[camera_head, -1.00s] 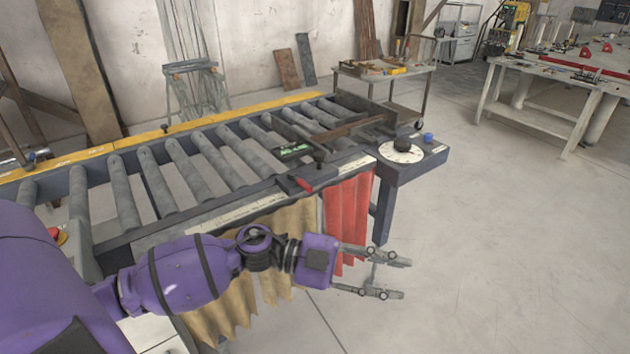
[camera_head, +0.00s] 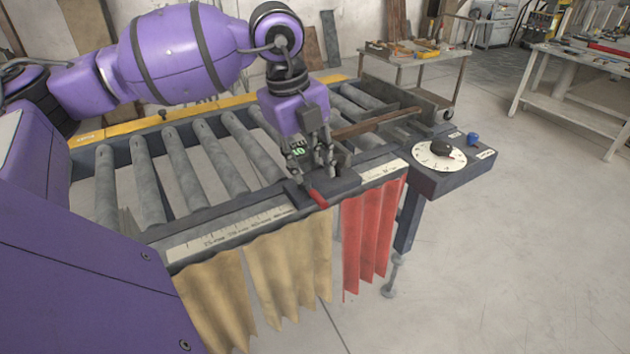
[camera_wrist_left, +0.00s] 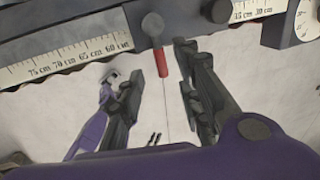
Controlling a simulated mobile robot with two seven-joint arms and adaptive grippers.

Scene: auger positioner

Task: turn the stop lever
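The stop lever (camera_head: 318,199) is a short red handle at the front edge of the roller table, on the dark stop block (camera_head: 335,185). In the left wrist view the red lever (camera_wrist_left: 163,63) hangs from a round grey pivot. My left gripper (camera_head: 311,170) points down just above and behind the lever. My right gripper is not in view.
A ruler scale (camera_head: 230,232) runs along the table's front edge, with tan and red strip curtains (camera_head: 368,232) below. A round dial (camera_head: 440,155) and a blue knob (camera_head: 473,139) are on the right-hand panel.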

